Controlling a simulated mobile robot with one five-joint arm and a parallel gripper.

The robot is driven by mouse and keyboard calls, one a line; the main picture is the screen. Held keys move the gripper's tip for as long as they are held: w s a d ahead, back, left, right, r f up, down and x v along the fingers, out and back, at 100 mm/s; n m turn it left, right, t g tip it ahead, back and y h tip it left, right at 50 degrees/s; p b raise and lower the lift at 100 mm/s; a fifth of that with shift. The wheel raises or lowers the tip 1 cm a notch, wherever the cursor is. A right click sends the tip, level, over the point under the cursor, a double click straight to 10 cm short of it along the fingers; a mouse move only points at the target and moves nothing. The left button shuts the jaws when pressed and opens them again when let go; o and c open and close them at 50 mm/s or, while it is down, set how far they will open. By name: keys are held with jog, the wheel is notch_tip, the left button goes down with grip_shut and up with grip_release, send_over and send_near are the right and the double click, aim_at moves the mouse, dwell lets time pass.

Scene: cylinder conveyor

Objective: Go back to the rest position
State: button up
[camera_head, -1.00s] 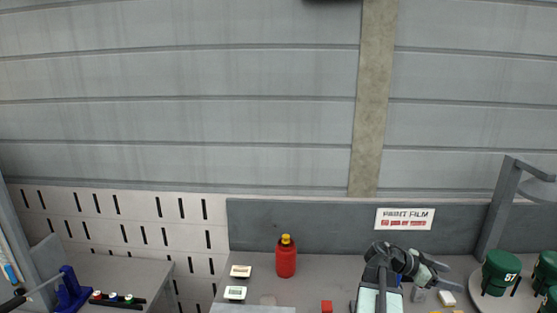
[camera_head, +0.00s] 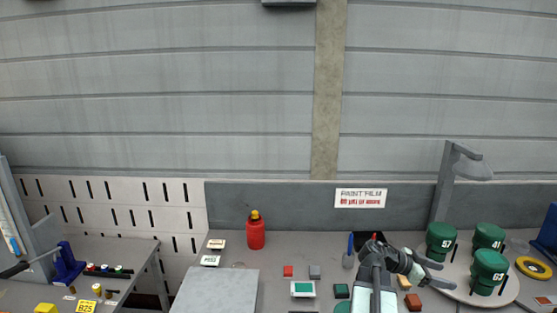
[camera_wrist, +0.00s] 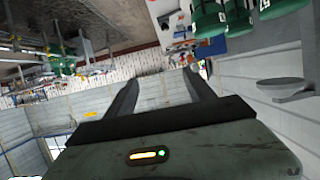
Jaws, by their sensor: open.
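My gripper (camera_head: 440,272) is over the right part of the grey workbench in the head view, its fingers pointing right toward the green cylinders. The jaws are apart with nothing between them; the wrist view also shows my gripper (camera_wrist: 165,85) with two spread fingers and an empty gap. Green cylinders marked with numbers, 57 (camera_head: 441,242), 41 (camera_head: 488,238) and 63 (camera_head: 488,272), stand on a round pale plate (camera_head: 462,295) just right of my gripper. My arm hides part of the bench behind it.
A red bottle with a yellow cap (camera_head: 256,234) stands at the bench's back left. Small coloured blocks, such as a red one (camera_head: 288,271), lie mid-bench. A grey lamp (camera_head: 449,190) rises behind the cylinders. A side table (camera_head: 130,255) stands at left.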

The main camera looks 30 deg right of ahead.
jog(key=w+a+f+n+t+y, duration=0.2)
jog(key=w+a+f+n, duration=0.2)
jog(key=w+a, duration=0.4)
jog(key=w+a+f+n+t+y, duration=0.15)
jog(key=w+a+f+n, duration=0.35)
jog(key=a, duration=0.5)
jog(key=w+a+f+n+t+y, duration=0.2)
jog(key=w+a+n+t, duration=0.1)
jog(key=w+a, duration=0.55)
jog(key=w+a+f+n+y, duration=0.15)
jog(key=a+n, duration=0.25)
jog(key=a, duration=0.8)
jog(key=w+a+f+n+y, duration=0.1)
jog(key=a+f+n+y, duration=0.2)
jog(key=a, duration=0.9)
jog(key=w+a+n+y, duration=0.2)
jog(key=a+n, duration=0.4)
jog(key=a, duration=0.5)
notch_tip(320, 180, down, 17)
jog(key=b, duration=1.7)
jog(key=shift+t, duration=0.45)
jog(key=shift+f, duration=0.1)
